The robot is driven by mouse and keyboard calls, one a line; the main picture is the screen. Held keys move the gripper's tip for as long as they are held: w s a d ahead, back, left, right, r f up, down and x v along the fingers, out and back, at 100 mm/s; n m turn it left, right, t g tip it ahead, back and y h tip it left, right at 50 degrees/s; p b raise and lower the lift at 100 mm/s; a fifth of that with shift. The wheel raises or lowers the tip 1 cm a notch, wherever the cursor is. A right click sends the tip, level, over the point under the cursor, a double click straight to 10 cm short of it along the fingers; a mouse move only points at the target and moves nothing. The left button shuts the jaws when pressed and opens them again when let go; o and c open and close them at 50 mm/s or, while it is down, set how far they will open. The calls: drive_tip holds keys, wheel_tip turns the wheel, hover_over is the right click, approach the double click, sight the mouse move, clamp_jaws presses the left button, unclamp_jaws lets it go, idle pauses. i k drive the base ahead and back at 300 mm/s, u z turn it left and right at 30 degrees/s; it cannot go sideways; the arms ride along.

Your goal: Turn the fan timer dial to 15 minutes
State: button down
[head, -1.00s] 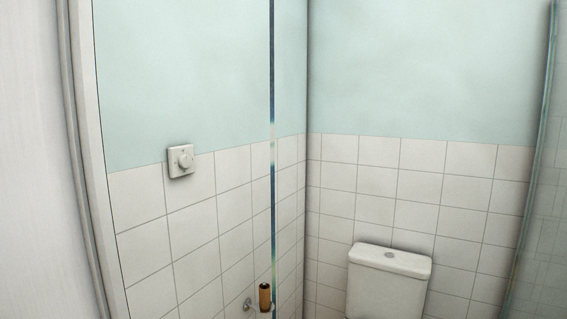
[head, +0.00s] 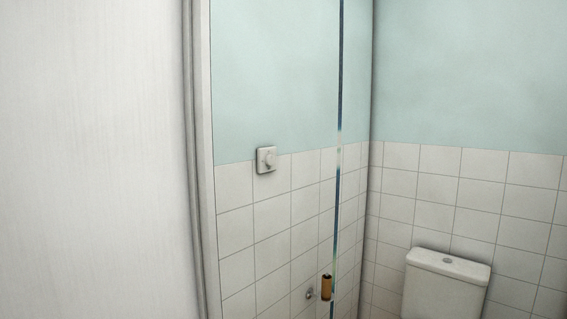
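The fan timer dial (head: 267,159) is a small round white knob on a square white plate. It is mounted on the left tiled wall, where the white tiles meet the pale green paint. The dial's marks and its setting are too small to read. My gripper is not in view.
A white panel (head: 95,160) fills the left side, ending at a pale vertical frame (head: 200,160). A thin vertical glass edge (head: 337,180) stands right of the dial. A brown roll (head: 326,287) is low on the left wall. A white toilet cistern (head: 446,290) is at lower right.

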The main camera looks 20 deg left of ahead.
sight(271, 159)
drive_tip(key=u, duration=1.15)
drive_tip(key=i, duration=0.35)
drive_tip(key=u, duration=0.25)
drive_tip(key=k, duration=0.4)
drive_tip(key=z, duration=0.2)
